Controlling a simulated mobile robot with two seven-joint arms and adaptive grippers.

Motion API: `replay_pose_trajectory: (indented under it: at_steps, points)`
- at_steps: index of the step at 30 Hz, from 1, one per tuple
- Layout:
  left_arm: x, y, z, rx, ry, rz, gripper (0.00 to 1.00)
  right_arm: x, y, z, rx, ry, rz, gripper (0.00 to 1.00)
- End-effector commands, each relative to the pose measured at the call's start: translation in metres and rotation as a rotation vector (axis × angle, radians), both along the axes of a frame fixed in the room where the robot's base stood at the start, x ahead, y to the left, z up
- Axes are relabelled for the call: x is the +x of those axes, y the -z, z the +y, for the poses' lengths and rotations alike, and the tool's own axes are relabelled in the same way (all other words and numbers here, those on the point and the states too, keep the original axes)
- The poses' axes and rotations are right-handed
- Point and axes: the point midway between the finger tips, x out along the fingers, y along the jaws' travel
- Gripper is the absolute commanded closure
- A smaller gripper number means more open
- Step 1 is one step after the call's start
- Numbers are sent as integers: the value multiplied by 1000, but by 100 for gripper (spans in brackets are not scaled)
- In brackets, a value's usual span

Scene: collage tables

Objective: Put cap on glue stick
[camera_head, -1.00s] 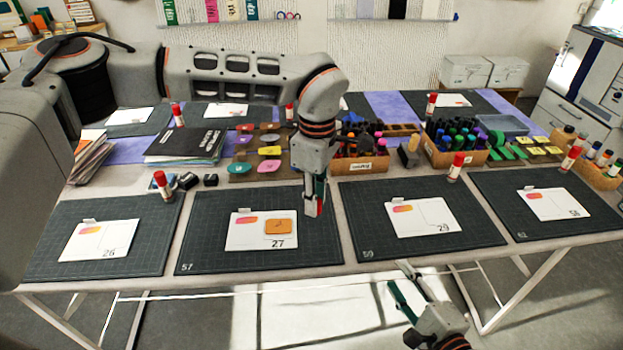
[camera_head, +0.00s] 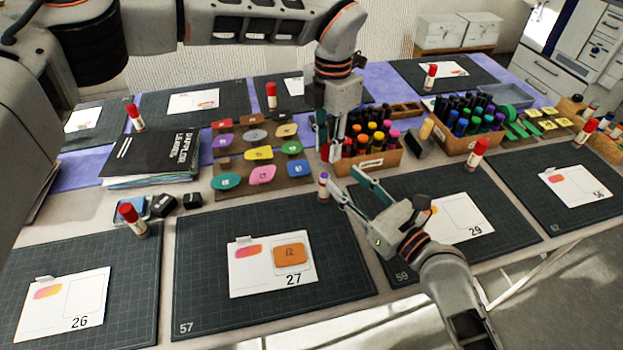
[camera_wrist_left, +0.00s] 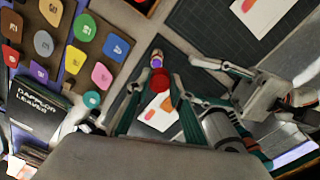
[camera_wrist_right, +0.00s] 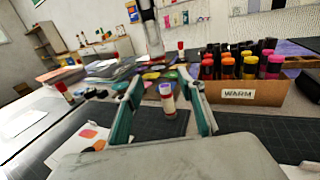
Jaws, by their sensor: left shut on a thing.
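The uncapped glue stick (camera_head: 323,187), with a purple top, stands upright at the back right edge of mat 57. It also shows in the right wrist view (camera_wrist_right: 168,99) and the left wrist view (camera_wrist_left: 156,62). My left gripper (camera_head: 328,152) points down above and behind it, shut on the red cap (camera_head: 324,152); the cap also shows in the left wrist view (camera_wrist_left: 161,83). The cap is apart from the stick. My right gripper (camera_head: 341,177) is open beside the stick, which appears between its fingers in the right wrist view.
A box of warm-coloured markers (camera_head: 366,160) stands just behind the right gripper. Coloured tiles on a tray (camera_head: 285,182) lie left of the stick. Card 27 (camera_head: 270,265) lies on the mat in front. Other capped glue sticks, such as one at the left (camera_head: 133,220), stand around.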

Motion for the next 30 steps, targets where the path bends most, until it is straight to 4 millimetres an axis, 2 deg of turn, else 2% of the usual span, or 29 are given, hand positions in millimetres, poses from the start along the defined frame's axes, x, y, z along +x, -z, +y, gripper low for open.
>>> replay_pose_trajectory:
  at_steps: [17,20,30]
  points:
    - [0,0,0,-1,3,1,85,0,3,0,-5,0,-2,61]
    - [0,0,0,-1,3,1,85,0,10,0,-6,-2,-2,61]
    - [0,0,0,-1,3,1,85,0,57,-2,-11,-1,-1,61]
